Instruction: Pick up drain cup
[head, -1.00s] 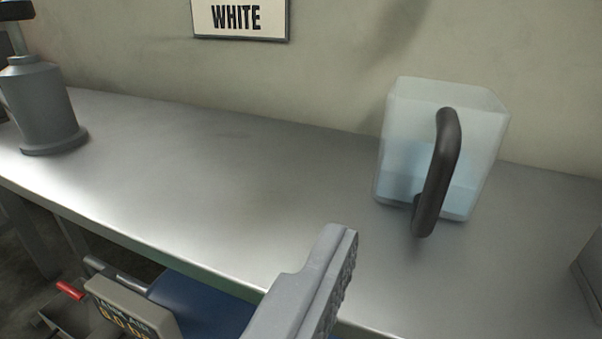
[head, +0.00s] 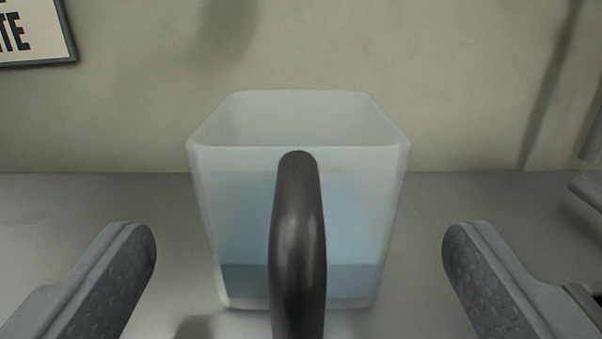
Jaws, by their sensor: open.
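The drain cup (head: 235,200) is a translucent white, square-sided jug with pale blue liquid in its lower part. It stands upright on the grey bench, in the middle of the head view. Its dark handle (head: 298,235) points towards me and lies centred between my fingers. My gripper (head: 300,250) is open, one finger at the lower left and one at the lower right, with textured inner pads. Neither finger appears to touch the cup or handle. The lower end of the handle runs out of the frame.
A sign (head: 32,32) hangs at the upper left. Part of a grey object (head: 590,185) shows at the right edge.

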